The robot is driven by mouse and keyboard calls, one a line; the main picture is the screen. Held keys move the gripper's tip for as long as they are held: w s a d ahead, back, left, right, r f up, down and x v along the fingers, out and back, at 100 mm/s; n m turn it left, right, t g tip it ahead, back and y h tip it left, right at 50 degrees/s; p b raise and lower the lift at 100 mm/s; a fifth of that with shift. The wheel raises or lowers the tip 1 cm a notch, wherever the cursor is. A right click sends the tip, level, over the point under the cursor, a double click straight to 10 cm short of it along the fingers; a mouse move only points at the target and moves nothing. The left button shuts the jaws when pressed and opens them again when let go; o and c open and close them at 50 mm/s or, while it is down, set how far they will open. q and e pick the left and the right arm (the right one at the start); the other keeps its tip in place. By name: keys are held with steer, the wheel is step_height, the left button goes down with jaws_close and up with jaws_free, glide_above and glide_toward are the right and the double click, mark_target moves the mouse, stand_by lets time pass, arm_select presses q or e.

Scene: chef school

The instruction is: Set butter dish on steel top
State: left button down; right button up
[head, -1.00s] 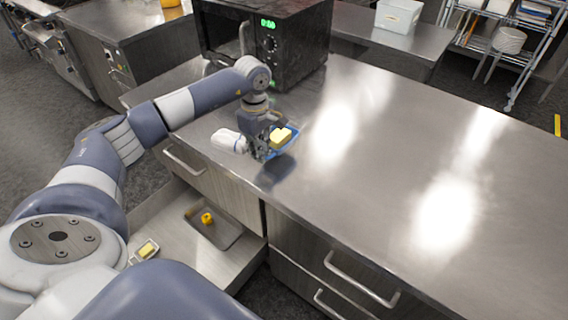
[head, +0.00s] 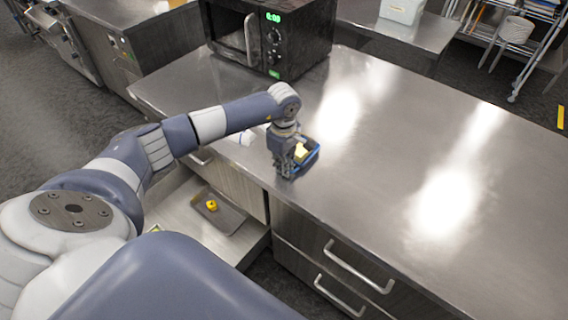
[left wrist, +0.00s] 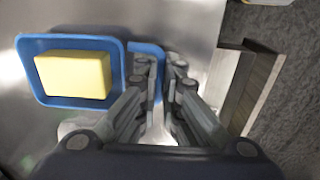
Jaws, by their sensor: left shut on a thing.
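The blue butter dish (head: 312,160) holds a yellow block of butter (head: 300,151). My left gripper (head: 285,172) points down near the front edge of the steel top (head: 400,150) and is shut on the dish's near side. In the left wrist view the dish (left wrist: 75,103) lies left of the fingers (left wrist: 162,65), with the butter (left wrist: 73,75) inside; a smaller blue part of it is between and behind the fingers. The dish looks level, at or just above the steel surface; I cannot tell if it touches. My right gripper is not in view.
A black microwave (head: 275,38) stands at the back left of the counter. A white object (head: 246,138) is partly hidden behind my arm. Below, an open drawer (head: 180,210) holds a small yellow item (head: 211,205). The counter to the right is clear.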

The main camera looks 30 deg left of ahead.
arm_select(q)
steer(key=shift+f, duration=0.1)
steer(key=c, duration=1.8)
jaws_free()
steer(key=shift+r, duration=0.35)
step_height(320, 180, up, 12)
steer(key=b, duration=0.3)
steer(key=shift+f, duration=0.15)
